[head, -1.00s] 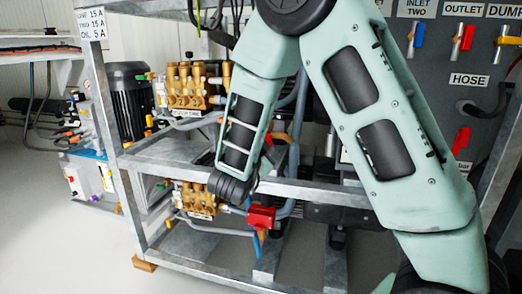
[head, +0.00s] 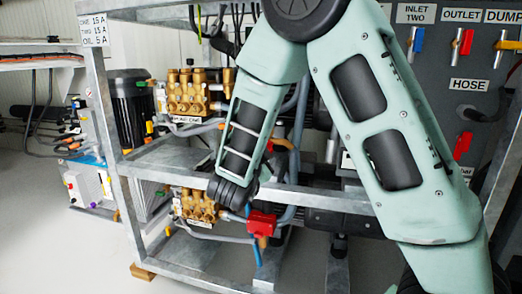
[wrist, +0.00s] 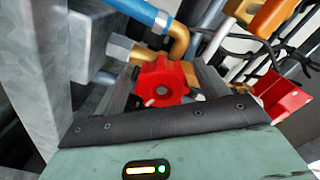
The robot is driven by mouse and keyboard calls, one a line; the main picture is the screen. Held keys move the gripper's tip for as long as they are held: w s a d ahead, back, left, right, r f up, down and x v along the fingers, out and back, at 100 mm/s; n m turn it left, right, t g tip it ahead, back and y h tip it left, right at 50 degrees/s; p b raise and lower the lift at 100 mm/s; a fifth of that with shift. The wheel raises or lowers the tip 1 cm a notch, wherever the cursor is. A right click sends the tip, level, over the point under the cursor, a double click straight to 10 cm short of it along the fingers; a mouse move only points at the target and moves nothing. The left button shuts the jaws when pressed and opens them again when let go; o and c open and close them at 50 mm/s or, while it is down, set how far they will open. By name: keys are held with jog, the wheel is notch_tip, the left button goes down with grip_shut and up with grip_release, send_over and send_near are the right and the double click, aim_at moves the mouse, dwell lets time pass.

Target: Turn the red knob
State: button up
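The red knob (wrist: 163,84) is a lobed wheel with a round centre, on a brass fitting in the wrist view. It sits between the two grey fingers of my gripper (wrist: 166,82), which stand apart on its left and right. Narrow gaps seem to show between the fingers and the knob, so I see no clear grip. In the head view, my forearm and wrist hide the gripper and the knob, beside the lower brass pump (head: 196,205).
A red box-like part (head: 262,224) hangs right of my wrist; a red bracket (wrist: 285,98) shows at the right in the wrist view. A galvanized frame rail (head: 310,198) crosses close by.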

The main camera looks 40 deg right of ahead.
jog(key=shift+s+a+r, duration=0.1)
jog(key=shift+s+a, duration=0.2)
jog(key=shift+a, duration=0.15)
jog(key=p+v, duration=0.5)
jog(key=v, duration=1.1)
jog(key=shift+s, duration=0.2)
jog(key=shift+a, duration=0.1)
